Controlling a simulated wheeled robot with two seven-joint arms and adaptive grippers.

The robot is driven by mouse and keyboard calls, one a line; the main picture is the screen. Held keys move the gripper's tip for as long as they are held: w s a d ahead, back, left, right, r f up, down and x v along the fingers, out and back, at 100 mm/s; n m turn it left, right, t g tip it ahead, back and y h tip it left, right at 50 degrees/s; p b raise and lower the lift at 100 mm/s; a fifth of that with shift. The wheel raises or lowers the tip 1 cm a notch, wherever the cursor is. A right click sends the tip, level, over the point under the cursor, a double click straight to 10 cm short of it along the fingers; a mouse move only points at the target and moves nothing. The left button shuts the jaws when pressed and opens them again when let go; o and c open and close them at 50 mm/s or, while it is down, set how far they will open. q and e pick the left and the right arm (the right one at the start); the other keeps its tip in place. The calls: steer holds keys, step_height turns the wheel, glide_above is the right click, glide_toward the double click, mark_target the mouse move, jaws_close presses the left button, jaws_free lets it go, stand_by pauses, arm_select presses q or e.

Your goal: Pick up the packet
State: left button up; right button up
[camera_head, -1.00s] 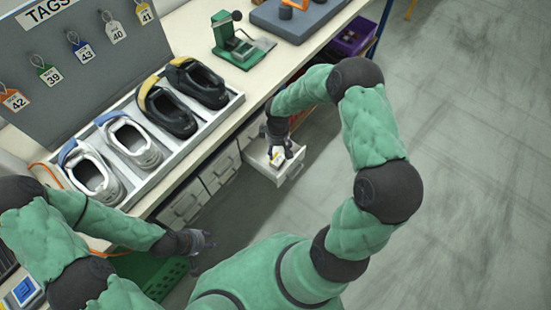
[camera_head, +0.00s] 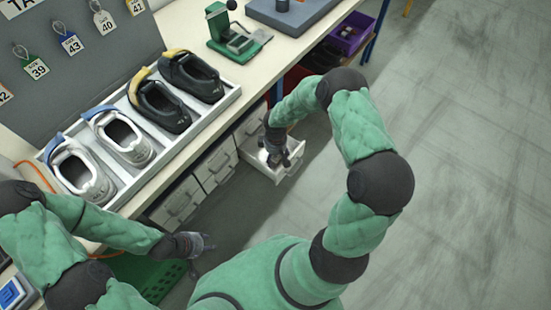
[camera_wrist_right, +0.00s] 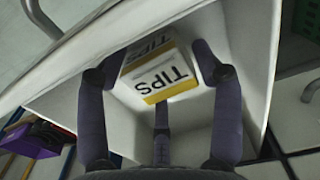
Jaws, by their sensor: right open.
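The packet (camera_wrist_right: 166,79) is a small white box with a yellow band and the word TIPS. In the right wrist view it lies inside the open white drawer (camera_wrist_right: 245,30), between the fingers of my right gripper (camera_wrist_right: 160,90). The fingers are spread around it and I see no clear contact. In the head view my right gripper (camera_head: 277,158) reaches down into the pulled-out drawer (camera_head: 262,170) and mostly hides the packet. My left gripper (camera_head: 203,245) is empty, left of my body, near the bench front; its fingers look apart.
Closed drawers (camera_head: 215,165) sit under the bench beside the open one. On the bench are a tray of shoes (camera_head: 235,92), a green device (camera_head: 222,35) and a tag board (camera_head: 75,75). A purple bin (camera_head: 350,35) stands at the back right. The floor at right is clear.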

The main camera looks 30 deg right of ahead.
steer(key=c, duration=1)
steer(key=shift+r, duration=0.1)
